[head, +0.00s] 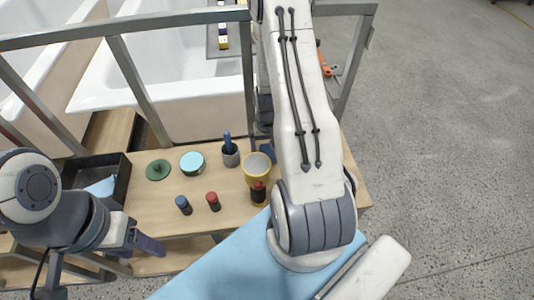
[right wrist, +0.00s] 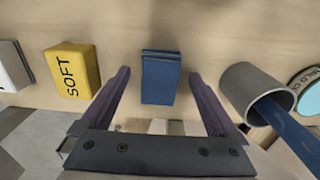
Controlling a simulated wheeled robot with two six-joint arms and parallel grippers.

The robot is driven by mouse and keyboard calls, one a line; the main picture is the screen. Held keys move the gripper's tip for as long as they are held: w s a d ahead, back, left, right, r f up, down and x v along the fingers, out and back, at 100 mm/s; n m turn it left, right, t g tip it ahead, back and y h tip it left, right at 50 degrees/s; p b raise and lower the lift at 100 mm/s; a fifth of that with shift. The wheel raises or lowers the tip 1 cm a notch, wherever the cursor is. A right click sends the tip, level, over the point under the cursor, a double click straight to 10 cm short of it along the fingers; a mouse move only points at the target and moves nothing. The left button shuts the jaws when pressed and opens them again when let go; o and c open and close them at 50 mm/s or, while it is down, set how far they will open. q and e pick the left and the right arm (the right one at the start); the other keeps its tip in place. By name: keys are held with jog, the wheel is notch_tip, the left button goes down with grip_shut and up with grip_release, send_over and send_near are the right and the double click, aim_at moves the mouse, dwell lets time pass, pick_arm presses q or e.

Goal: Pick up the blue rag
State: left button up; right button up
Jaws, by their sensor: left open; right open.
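The blue rag (right wrist: 161,80) is a dark blue folded block lying on the wooden bench in the right wrist view. In the head view a small blue patch of it (head: 266,149) shows beside my right arm, which hides the rest. My right gripper (right wrist: 158,75) is open, with one finger on either side of the rag and visible gaps between. In the head view the right gripper is mostly hidden behind its arm. My left gripper (head: 150,246) is open and empty at the lower left, by the bench's front edge, away from the rag.
A black tray (head: 122,190) is at the bench's left. White tubs (head: 180,90) stand behind metal rails.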

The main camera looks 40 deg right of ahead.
jog(key=shift+f, duration=0.55)
jog(key=c, duration=1.5)
jog(key=shift+o, duration=0.2)
jog(key=shift+r, duration=0.1)
jog(key=shift+r, duration=0.5)
jog(key=r, duration=0.2)
jog(key=s+r, duration=0.1)
jog(key=shift+s+r, duration=0.1)
jog(key=shift+r, duration=0.3)
jog(key=s+r, duration=0.6)
jog(key=s, duration=0.4)
jog(key=shift+s+a, duration=0.15)
jog(key=shift+s, duration=0.1)
